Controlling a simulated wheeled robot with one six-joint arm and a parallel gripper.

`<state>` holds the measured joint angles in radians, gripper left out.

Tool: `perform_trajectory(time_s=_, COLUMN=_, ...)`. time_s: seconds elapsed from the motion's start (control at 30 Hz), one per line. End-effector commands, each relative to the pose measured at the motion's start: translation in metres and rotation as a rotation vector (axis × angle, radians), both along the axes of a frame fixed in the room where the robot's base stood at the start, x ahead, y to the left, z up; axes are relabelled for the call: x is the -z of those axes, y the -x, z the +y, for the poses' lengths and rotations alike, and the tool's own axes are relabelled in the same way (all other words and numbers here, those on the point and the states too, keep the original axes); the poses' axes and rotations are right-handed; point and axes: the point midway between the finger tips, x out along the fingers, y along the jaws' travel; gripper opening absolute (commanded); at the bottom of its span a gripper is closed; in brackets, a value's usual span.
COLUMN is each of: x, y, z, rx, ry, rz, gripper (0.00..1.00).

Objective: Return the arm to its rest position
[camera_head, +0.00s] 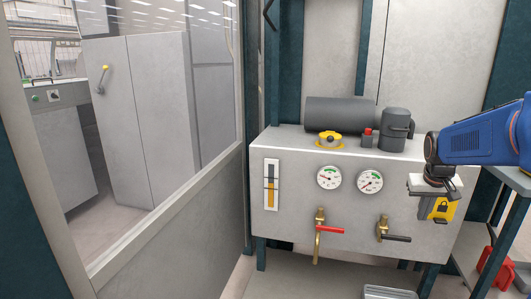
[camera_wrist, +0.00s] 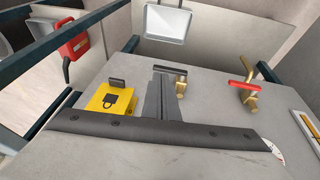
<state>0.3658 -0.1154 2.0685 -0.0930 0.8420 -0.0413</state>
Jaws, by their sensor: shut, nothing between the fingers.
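My blue arm (camera_head: 480,143) reaches in from the right in the head view, folded at its dark wrist. My gripper (camera_head: 455,190) is in front of the right end of the grey cabinet (camera_head: 285,220) and partly overlaps a yellow padlock-marked box (camera_head: 440,208). In the wrist view my gripper (camera_wrist: 168,74) shows its grey fingers together, with nothing between them. The yellow box (camera_wrist: 108,102) is to the left of the fingers there. A valve with a black handle (camera_wrist: 172,70) shows beyond the fingertips; the gap between them is unclear.
The cabinet carries two gauges (camera_head: 328,178), a red-handled valve (camera_head: 328,230) and a black-handled valve (camera_head: 397,238). A teal frame (camera_head: 512,230) stands at right, near a red object (camera_head: 495,265).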

Motion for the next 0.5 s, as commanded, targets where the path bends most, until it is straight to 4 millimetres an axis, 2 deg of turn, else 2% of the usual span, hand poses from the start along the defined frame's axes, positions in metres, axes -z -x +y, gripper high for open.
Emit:
perform_trajectory(time_s=0.03, x=-0.005, y=0.012, z=0.017, rx=-0.017, ry=-0.002, rz=-0.008, gripper=0.00)
perform_trajectory(time_s=0.2, x=-0.013, y=0.054, z=0.064, rx=-0.063, ry=-0.013, rz=-0.024, gripper=0.00)
perform_trajectory(time_s=0.5, x=-0.011, y=0.132, z=0.132, rx=-0.147, ry=-0.037, rz=-0.050, gripper=0.00)
